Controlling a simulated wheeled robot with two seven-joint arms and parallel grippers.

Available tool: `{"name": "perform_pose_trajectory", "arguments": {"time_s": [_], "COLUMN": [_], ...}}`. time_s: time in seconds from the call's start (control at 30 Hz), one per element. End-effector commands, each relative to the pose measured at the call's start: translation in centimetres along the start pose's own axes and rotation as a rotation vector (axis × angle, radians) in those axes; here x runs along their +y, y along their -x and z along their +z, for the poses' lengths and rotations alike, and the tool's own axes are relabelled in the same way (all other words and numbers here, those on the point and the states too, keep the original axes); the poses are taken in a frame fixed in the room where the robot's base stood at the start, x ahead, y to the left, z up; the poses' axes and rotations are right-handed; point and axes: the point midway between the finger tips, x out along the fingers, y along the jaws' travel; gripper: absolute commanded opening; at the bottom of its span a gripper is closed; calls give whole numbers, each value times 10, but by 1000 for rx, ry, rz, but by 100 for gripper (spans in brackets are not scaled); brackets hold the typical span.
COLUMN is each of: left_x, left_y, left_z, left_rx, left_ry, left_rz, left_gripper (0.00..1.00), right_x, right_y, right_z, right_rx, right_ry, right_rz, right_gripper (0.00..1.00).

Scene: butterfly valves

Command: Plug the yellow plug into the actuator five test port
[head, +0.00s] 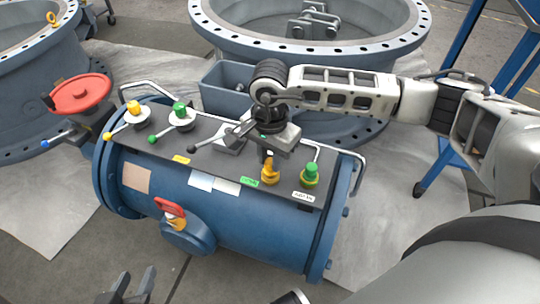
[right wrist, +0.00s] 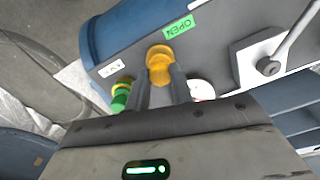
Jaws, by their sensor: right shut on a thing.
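The yellow plug (head: 270,172) is upright at the front edge of the dark panel on the blue actuator (head: 215,225), beside the green OPEN label (head: 249,182). My right gripper (head: 268,152) comes down over it from behind. In the right wrist view, the yellow plug (right wrist: 159,60) is between the tips of my right gripper's fingers (right wrist: 161,85), shut on it. Its lower end is hidden, so I cannot tell whether it is seated in a port. My left gripper (head: 132,288) is open and empty at the bottom edge, apart from the actuator.
A green plug with a yellow collar (head: 310,176) stands just right of the yellow plug, by a white label (head: 304,196). Several lever handles (head: 180,120) stand on the panel's left. A red handwheel (head: 80,93) and a large flange ring (head: 310,45) are nearby.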

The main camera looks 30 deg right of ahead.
Motion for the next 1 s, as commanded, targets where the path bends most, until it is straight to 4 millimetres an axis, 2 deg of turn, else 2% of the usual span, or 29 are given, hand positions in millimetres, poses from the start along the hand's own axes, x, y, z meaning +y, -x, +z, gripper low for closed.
{"name": "perform_pose_trajectory", "arguments": {"time_s": [0.73,0.77,0.83,1.0], "left_x": [-1,-1,-1,-1], "left_y": [-4,-4,-4,-4], "left_z": [6,6,6,6], "left_rx": [0,0,0,0], "left_ry": [0,0,0,0], "left_rz": [0,0,0,0], "left_gripper": [36,36,36,36], "right_x": [0,0,0,0], "right_y": [-8,-8,-8,-7], "right_z": [0,0,0,0], "right_rx": [0,0,0,0], "right_ry": [0,0,0,0], "right_rz": [2,2,2,1], "right_gripper": [2,28,48,48]}}
